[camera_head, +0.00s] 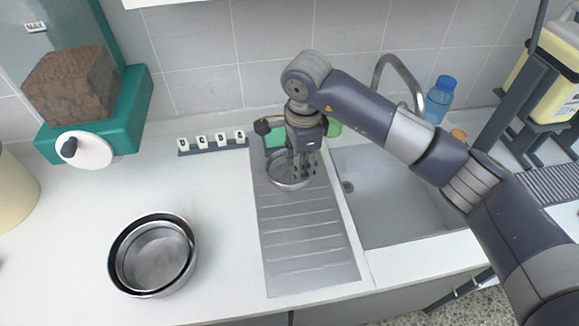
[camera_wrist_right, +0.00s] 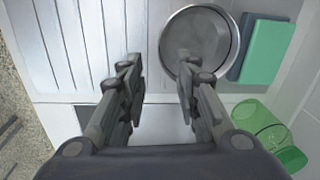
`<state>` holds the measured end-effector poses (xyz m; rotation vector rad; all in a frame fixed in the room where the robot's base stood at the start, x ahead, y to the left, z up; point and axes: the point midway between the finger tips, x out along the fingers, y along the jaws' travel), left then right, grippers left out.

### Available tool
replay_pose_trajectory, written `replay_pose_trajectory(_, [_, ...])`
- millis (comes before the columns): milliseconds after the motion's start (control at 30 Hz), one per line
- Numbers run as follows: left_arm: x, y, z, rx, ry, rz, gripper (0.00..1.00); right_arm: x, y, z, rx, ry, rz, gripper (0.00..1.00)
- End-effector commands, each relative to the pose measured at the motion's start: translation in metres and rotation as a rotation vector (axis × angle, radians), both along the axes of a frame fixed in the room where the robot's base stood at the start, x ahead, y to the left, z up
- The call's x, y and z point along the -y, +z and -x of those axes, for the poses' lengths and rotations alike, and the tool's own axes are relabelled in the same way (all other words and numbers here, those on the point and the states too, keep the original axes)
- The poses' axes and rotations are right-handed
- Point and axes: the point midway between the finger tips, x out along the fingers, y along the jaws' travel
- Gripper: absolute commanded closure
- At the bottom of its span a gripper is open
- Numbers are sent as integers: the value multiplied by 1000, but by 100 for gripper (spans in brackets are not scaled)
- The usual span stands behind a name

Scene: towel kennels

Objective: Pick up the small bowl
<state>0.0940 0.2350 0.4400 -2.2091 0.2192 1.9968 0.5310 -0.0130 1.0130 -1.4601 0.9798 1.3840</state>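A small shiny metal bowl (camera_head: 286,184) sits on the ribbed drainboard, partly hidden behind my right gripper. My right gripper (camera_head: 303,172) points down over the bowl from the back right. In the right wrist view its fingers (camera_wrist_right: 160,75) are apart with nothing held between them. There the small bowl (camera_wrist_right: 208,30) is at the upper middle, and the right-hand finger overlaps it. The bowl's left rim shows between the two fingertips; whether the fingers reach down to rim height I cannot tell. My left gripper is not in view.
Larger nested bowls (camera_head: 153,286) stand on the counter at left. The ribbed drainboard (camera_head: 308,262) is clear in front, beside the sink (camera_head: 400,205). A green block (camera_wrist_right: 267,52) and green transparent cup (camera_wrist_right: 265,128) are near the small bowl. A faucet (camera_head: 397,62) and blue bottle (camera_head: 439,100) stand behind.

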Motion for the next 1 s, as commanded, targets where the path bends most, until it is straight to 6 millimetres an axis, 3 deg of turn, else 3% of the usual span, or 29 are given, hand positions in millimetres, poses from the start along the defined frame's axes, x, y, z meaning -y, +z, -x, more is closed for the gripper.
replay_pose_trajectory(100, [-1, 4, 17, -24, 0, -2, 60, 0, -12, -1, -1, 0, 0, 70])
replay_pose_trajectory(267, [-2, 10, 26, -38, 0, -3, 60, -1, -22, -1, -2, 0, 1, 70])
replay_pose_trajectory(600, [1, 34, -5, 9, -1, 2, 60, -3, -64, -5, -2, -1, 1, 70])
replay_pose_trajectory(867, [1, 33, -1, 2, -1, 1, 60, -4, -69, -7, 2, 1, 0, 70])
replay_pose_trajectory(1000, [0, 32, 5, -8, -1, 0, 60, -3, -69, -7, 2, 1, 0, 97])
